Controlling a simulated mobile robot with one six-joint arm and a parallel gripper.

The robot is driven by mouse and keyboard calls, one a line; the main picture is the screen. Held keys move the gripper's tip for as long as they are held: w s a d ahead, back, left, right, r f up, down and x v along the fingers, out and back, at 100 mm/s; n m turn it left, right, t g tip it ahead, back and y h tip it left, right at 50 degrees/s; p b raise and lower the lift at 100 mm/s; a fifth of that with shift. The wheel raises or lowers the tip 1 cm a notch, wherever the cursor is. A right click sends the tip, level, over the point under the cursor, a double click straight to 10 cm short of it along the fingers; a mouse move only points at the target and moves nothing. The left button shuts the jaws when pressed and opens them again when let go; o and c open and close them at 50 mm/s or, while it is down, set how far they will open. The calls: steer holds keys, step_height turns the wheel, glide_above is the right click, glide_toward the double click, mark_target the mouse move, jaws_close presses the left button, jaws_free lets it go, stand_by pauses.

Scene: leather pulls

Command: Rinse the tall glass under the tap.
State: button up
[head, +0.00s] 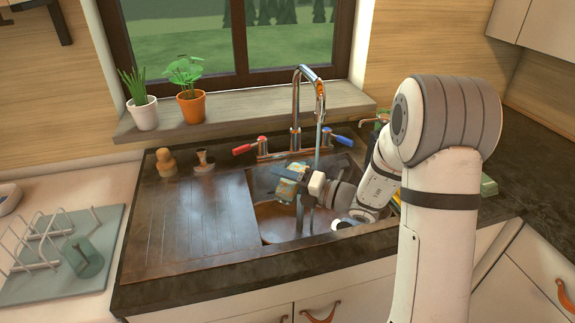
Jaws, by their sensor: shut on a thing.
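The tap (297,110) arches over the sink (265,222), with a red handle (248,146) on its left and a blue handle (337,140) on its right. A thin, pale stream of water (318,148) appears to fall from the spout. My gripper (296,190) is over the basin, shut on what looks like the tall glass (289,183). The glass is small in view and partly hidden by the fingers; its exact tilt is hard to tell. The stream comes down right of the glass, near my wrist. I cannot tell whether water enters the glass.
A ribbed drainboard (190,225) left of the sink is mostly clear, with two small wooden items (167,162) at its back. A grey mat (60,280) at far left holds a white rack (40,240) and a greenish glass vessel (90,263). Potted plants (192,107) line the windowsill.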

steer(key=m+p, duration=0.2)
steer(key=r+m+p, duration=0.1)
steer(key=m, duration=0.1)
steer(key=shift+m+p, duration=0.3)
steer(key=shift+p, duration=0.05)
steer(key=m+p, duration=0.3)
steer(key=m, duration=0.2)
steer(key=shift+p, duration=0.35)
steer(key=m+p, duration=0.3)
steer(key=p, duration=0.2)
steer(key=shift+w+r, duration=0.1)
steer(key=shift+r, duration=0.1)
steer(key=shift+f+m+p, duration=0.25)
steer(key=shift+m+p, duration=0.95)
steer(key=shift+p, duration=0.05)
